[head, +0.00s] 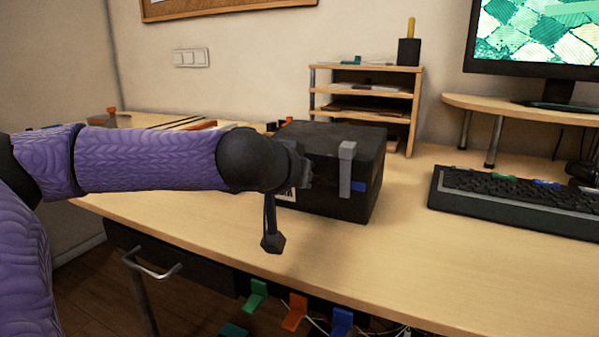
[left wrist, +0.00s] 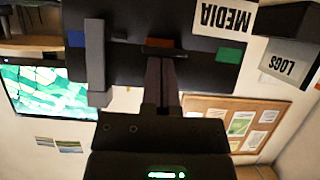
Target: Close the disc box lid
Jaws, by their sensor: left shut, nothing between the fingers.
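The black disc box (head: 335,200) stands on the desk, with a grey latch strap (head: 346,168) over its front top edge and a blue tab (head: 359,187) beside it. Its lid (head: 335,135) looks down on the box; I cannot make out a gap. In the left wrist view the box front (left wrist: 125,65) appears upside down, with a MEDIA label (left wrist: 228,17), the grey strap and blue, orange and green tabs. My left gripper (head: 306,172) is shut and empty at the box front, its fingers (left wrist: 160,65) near the orange tab; contact is unclear. My right gripper is out of view.
A wooden shelf unit (head: 366,95) stands behind the box. A keyboard (head: 515,200) and a monitor stand (head: 520,108) are to the right. Colored clips (head: 294,312) show below the desk edge. A LOGS label (left wrist: 283,64) shows beside the box. The desk front right is clear.

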